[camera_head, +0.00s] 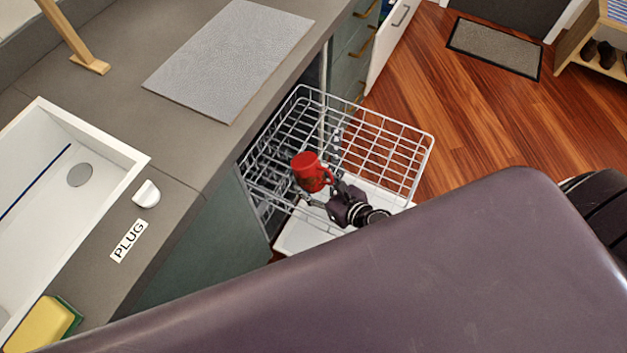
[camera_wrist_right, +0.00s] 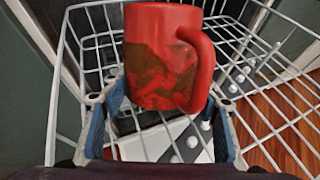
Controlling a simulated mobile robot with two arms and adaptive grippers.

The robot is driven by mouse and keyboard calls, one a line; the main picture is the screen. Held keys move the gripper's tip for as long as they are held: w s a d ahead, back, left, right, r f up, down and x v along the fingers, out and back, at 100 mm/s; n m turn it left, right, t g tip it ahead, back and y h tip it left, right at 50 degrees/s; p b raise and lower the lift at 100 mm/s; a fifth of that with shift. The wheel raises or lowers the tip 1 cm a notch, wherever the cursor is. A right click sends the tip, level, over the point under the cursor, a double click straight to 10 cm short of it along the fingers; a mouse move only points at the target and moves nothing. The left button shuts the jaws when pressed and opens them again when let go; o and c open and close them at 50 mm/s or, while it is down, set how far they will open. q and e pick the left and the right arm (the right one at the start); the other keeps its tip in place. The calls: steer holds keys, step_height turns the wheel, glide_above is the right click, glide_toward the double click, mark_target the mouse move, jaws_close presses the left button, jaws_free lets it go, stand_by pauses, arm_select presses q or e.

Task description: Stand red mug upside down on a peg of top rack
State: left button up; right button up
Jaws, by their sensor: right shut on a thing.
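The red mug (camera_head: 308,170) is held over the wire top rack (camera_head: 398,133), which is pulled out below the counter. A closed red face shows on top, so the mouth appears to point down. The right wrist view shows the mug (camera_wrist_right: 160,55) with dark stains and its handle on the right. My right gripper (camera_head: 326,192) is shut on the mug, one finger on each side. Several small white round tips, possibly pegs (camera_wrist_right: 192,142), show below and right of the mug. Whether the mug touches a peg is hidden. My left gripper is not in view.
The open white dishwasher door (camera_head: 300,236) lies under the rack. The counter with a grey mat (camera_head: 230,60), a sink (camera_head: 100,150) and a sponge (camera_head: 42,322) is on the left. My own purple body part covers the lower right. Wooden floor (camera_head: 480,110) is clear beyond the rack.

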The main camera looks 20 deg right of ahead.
steer(key=shift+f, duration=0.3)
steer(key=o, duration=1.3)
steer(key=shift+s, duration=0.15)
steer(key=v, duration=1.1)
steer(key=shift+s+d+r, duration=0.15)
steer(key=shift+s+r, duration=0.1)
steer(key=shift+s, duration=0.05)
steer(key=shift+r, duration=0.1)
